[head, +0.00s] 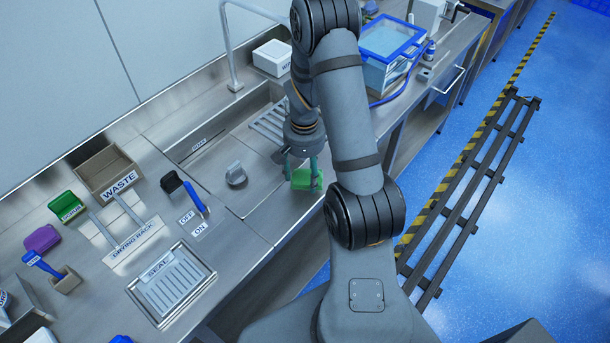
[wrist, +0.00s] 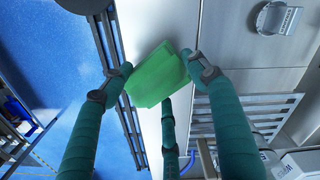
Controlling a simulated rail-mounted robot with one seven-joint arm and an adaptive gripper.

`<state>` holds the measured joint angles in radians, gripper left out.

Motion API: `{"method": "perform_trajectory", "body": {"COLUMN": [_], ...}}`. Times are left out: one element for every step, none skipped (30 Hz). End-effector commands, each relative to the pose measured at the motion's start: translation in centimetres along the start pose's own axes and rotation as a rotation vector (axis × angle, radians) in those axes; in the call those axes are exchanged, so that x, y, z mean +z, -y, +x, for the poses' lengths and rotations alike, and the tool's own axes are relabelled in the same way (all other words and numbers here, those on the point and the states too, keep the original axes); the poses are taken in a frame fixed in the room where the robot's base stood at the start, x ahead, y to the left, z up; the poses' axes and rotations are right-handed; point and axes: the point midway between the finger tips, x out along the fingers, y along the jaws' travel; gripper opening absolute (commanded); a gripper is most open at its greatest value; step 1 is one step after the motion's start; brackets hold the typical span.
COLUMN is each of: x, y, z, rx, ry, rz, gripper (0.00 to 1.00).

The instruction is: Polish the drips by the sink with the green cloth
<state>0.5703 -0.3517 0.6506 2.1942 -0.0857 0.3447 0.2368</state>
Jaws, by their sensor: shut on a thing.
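My gripper (head: 303,166) is over the front edge of the steel counter (head: 262,218), near the sink area. Its green-sleeved fingers (wrist: 160,80) are shut on the green cloth (head: 308,181). In the wrist view the cloth (wrist: 155,72) is a folded square between the fingertips, over the pale counter strip. I cannot make out any drips; the cloth and fingers hide part of the surface. I cannot tell whether the cloth touches the counter.
A slotted grille (head: 271,125) and tall tap (head: 234,84) are behind my gripper. A grey knob-like piece (head: 236,174) stands to its left. The blue on/off lever (head: 195,196), waste bin (head: 108,170) and seal tray (head: 171,282) are further left. Blue floor lies beyond the counter's front edge.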

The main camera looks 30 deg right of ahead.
Motion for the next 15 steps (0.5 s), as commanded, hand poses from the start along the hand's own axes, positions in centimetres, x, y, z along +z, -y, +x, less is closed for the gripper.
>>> {"method": "perform_trajectory", "body": {"x": [-0.1, -0.1, -0.1, -0.1, 0.0, 0.0, 0.0, 0.0, 0.0, 0.0, 0.0, 0.0, 0.0, 0.0, 0.0], "y": [0.0, 0.0, 0.0, 0.0, 0.1, 0.1, 0.1, 0.1, 0.1, 0.2, 0.2, 0.2, 0.2, 0.2, 0.2], "z": [-0.9, -1.1, -1.5, -1.8, -2.0, -2.4, -2.7, -2.9, -3.3, -3.6, -3.8, -4.1, -4.3, -4.5, -4.7], "rx": [0.000, 0.000, 0.000, 0.000, 0.000, 0.000, 0.000, 0.000, 0.000, 0.000, 0.000, 0.000, 0.000, 0.000, 0.000], "ry": [-0.002, -0.002, -0.001, -0.002, -0.002, -0.002, -0.002, -0.002, -0.002, -0.002, -0.001, -0.001, -0.001, -0.001, -0.001], "rz": [0.001, 0.001, 0.000, 0.000, 0.000, -0.001, -0.001, -0.002, -0.002, -0.003, -0.003, -0.003, -0.003, -0.003, -0.004], "gripper": [0.27, 0.27, 0.27, 0.27, 0.27, 0.27, 0.27, 0.27, 0.27, 0.27, 0.27, 0.27, 0.27, 0.27, 0.27]}}
